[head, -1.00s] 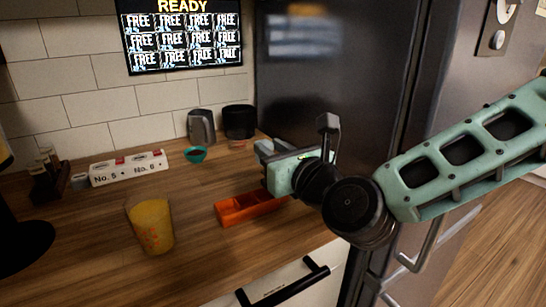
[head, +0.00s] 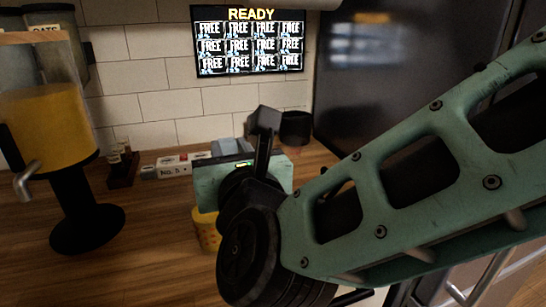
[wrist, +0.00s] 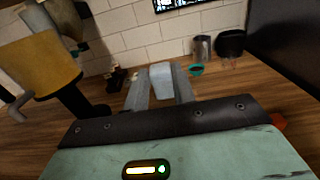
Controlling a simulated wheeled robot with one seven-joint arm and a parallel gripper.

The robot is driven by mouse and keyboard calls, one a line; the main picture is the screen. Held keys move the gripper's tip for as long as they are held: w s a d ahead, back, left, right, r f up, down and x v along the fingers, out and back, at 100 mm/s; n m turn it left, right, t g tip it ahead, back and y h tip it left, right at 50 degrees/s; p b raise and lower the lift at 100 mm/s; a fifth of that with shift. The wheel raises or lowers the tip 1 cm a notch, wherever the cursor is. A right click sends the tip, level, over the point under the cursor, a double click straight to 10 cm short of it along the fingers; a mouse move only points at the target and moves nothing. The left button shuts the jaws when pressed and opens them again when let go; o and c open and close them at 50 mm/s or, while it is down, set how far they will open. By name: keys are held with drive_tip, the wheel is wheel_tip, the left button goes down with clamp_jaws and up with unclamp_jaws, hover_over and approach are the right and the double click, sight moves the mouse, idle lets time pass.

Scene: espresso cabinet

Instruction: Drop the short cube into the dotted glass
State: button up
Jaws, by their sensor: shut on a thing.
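My gripper (wrist: 161,90) is shut on a small pale grey cube (wrist: 161,76), which sits between the two fingertips in the wrist view. In the head view the gripper body hides the fingers and the cube. The yellow-orange dotted glass (head: 206,231) stands on the wooden counter, partly hidden behind my gripper and wrist. The glass is not visible in the wrist view, so I cannot tell whether the cube is above its mouth.
A dispenser with yellow contents (head: 52,128) stands on the left. A small dark rack (head: 122,168) and white numbered blocks (head: 170,168) are by the wall. A black cup (head: 296,128), a metal cup (wrist: 202,47) and a teal bowl (wrist: 196,70) stand at the back.

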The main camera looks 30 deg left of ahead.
drive_tip(key=s+a+r, duration=0.1)
drive_tip(key=s+r, duration=0.2)
wheel_tip(320, 180, down, 6)
drive_tip(key=b, duration=0.2)
idle(0.4)
drive_tip(key=shift+s, duration=0.1)
drive_tip(key=o, duration=1)
drive_tip(key=shift+o, duration=0.2)
